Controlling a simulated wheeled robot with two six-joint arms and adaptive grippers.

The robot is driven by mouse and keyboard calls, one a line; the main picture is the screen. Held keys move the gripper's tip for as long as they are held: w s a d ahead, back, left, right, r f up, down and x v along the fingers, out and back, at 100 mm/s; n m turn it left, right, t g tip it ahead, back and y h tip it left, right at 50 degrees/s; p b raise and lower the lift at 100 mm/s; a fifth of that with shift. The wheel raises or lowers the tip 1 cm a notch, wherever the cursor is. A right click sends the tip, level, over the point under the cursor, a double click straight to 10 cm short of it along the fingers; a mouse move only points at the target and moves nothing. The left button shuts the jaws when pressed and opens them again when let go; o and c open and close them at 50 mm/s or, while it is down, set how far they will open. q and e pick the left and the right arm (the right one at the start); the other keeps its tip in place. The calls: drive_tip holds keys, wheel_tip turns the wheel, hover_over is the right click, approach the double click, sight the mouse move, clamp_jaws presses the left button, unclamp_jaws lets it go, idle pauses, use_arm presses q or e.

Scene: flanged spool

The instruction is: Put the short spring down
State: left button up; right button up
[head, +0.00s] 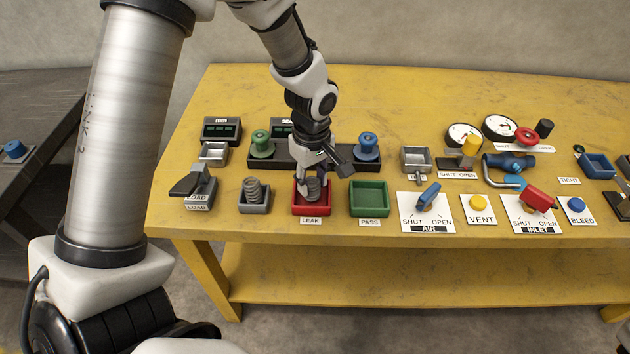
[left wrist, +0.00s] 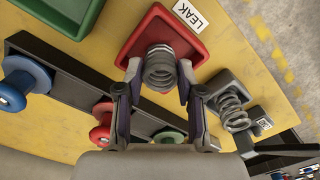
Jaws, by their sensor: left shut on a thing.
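The short spring (head: 314,187) is a grey coil, upright inside the red LEAK tray (head: 297,207). My left gripper (head: 314,180) reaches down into that tray and is shut on the spring. In the left wrist view the spring (left wrist: 160,70) stands between the two fingertips, over the tray floor (left wrist: 150,35). I cannot tell whether its lower end touches the floor. A second, taller-looking spring (head: 253,190) stands in a grey holder (head: 254,208) left of the red tray. My right gripper is not in view.
The green PASS tray (head: 369,199) is empty, just right of the red tray. A black rack (head: 335,154) with green (head: 262,145) and blue (head: 367,146) spools stands behind. The AIR valve panel (head: 426,211) lies to the right. Bare yellow table (head: 240,90) shows at the back.

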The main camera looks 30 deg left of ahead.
sight(312, 180)
use_arm(q)
drive_tip(key=shift+s, duration=0.15)
drive_tip(key=shift+f, duration=0.3)
drive_tip(key=o, duration=1.2)
drive_tip(key=shift+c, duration=0.2)
drive_tip(key=shift+r, duration=0.15)
wheel_tip(312, 180, up, 12)
drive_tip(key=shift+r+p, duration=0.25)
drive_tip(key=shift+p, duration=0.1)
drive_tip(key=shift+f, duration=0.1)
